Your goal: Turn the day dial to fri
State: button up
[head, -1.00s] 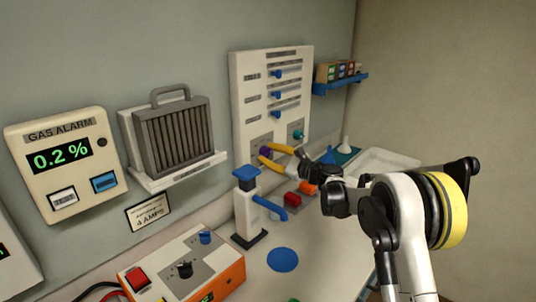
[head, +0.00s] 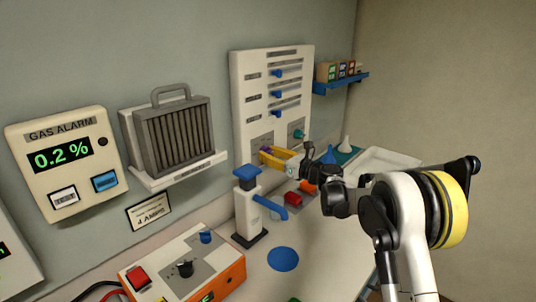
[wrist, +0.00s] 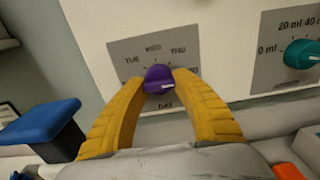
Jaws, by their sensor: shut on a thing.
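The day dial is a purple knob (wrist: 158,79) on a grey plate (wrist: 125,48) marked TUE, WED, THU and DAY. Other day marks are hidden behind my fingers. Its white pointer line points right, toward my right-hand finger; which day it meets is hidden. My gripper (wrist: 160,80) has its yellow fingers shut on the knob from both sides. In the head view my gripper (head: 266,157) is at the lower part of the white wall panel (head: 240,112), and little of the knob can be seen.
A teal ml dial (wrist: 302,54) sits right of the day dial. Blue sliders (head: 277,94) are above. A blue-topped dispenser (head: 248,208) stands close left of my gripper. Red and orange blocks (head: 293,199) lie below it. A blue disc (head: 283,259) lies on the counter.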

dwell(0.4)
jog(key=o, duration=1.2)
jog(key=v, duration=1.2)
